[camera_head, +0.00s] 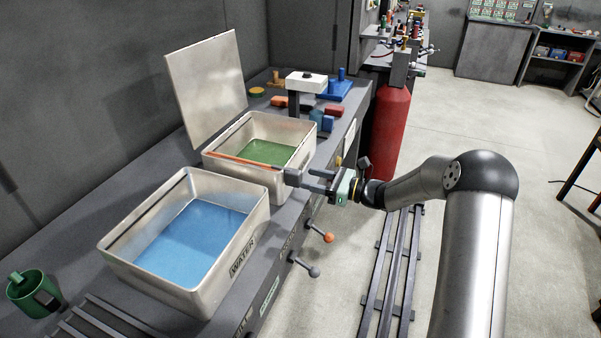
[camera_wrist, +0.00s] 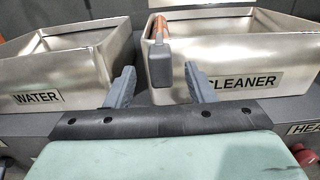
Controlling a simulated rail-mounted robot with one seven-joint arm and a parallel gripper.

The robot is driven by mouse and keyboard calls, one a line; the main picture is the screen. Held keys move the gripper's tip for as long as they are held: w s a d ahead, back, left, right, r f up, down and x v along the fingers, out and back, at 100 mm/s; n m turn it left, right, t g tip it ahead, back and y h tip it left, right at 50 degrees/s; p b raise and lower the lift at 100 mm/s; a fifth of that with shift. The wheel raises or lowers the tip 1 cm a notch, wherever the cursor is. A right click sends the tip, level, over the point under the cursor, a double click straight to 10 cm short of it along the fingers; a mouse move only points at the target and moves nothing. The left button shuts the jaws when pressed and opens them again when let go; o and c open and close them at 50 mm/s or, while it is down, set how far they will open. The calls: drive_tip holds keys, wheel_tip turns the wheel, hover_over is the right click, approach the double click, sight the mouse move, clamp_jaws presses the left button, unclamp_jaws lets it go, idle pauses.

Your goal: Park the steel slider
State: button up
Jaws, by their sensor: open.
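I cannot tell for sure which part is the steel slider. A grey-knobbed lever (camera_head: 313,271) and an orange-knobbed lever (camera_head: 328,238) stick out from the bench front. A grey block (camera_wrist: 160,66) with an orange bar (camera_wrist: 157,28) sits at the front wall of the cleaner tank (camera_wrist: 230,58). The orange bar also shows along that tank in the head view (camera_head: 245,162). My gripper (camera_head: 303,177) is open and empty at the cleaner tank's right front side. In the wrist view its fingers (camera_wrist: 159,90) lie either side of the grey block, apart from it.
The water tank (camera_head: 258,225) stands nearer on the bench, with blue inside. A raised lid (camera_head: 207,82) stands behind the cleaner tank. A green cup (camera_head: 35,292) is at lower left. A red cylinder (camera_head: 390,130) stands beyond the bench. Floor rails (camera_head: 392,270) run alongside.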

sight(301, 176)
drive_tip(key=shift+p+x, duration=0.35)
drive_tip(key=shift+x, duration=1.8)
